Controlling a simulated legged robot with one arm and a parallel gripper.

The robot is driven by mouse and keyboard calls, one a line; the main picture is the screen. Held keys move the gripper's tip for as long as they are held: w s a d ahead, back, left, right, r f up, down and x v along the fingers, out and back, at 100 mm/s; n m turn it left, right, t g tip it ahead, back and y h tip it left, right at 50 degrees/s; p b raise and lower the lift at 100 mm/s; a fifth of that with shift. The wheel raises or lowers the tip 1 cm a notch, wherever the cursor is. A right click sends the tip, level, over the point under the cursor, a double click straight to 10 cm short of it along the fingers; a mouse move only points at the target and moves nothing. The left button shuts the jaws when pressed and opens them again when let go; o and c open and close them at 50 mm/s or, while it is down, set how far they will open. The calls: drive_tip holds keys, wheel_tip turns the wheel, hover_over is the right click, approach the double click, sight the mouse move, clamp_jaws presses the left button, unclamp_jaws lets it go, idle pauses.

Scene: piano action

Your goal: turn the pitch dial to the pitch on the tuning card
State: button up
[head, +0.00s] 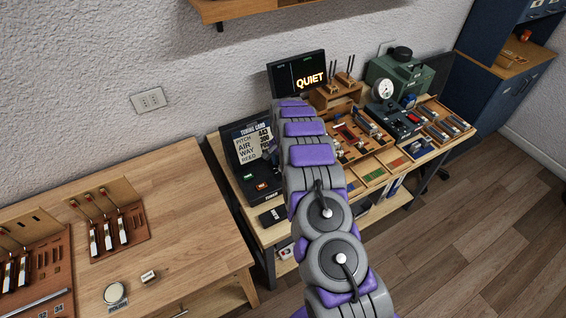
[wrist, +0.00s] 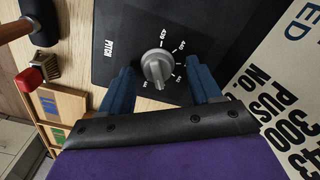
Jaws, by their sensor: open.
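The pitch dial (wrist: 157,66) is a grey ridged knob on a black panel marked PITCH, with numbers around it, in the wrist view. My gripper (wrist: 155,82) is open, its two blue fingers on either side of the dial with gaps left and right. I cannot tell whether a finger touches it. The tuning card (head: 258,146) stands upright on the dark unit in the head view, reading PITCH 443, AIR 300 and WAY PUSH. It shows partly at the wrist view's right (wrist: 292,120). In the head view my arm hides the dial and the fingers.
A lit QUIET sign (head: 310,79) stands behind my arm. A red-topped block (wrist: 30,79) and a dark-headed hammer (wrist: 38,22) are left of the panel in the wrist view. A wooden bench (head: 170,190) with keyed racks is at the left. Trays (head: 370,177) lie right of my arm.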

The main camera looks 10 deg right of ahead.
drive_tip(key=shift+r, duration=0.1)
wheel_tip(320, 180, up, 17)
drive_tip(key=shift+p, duration=0.4)
idle(0.4)
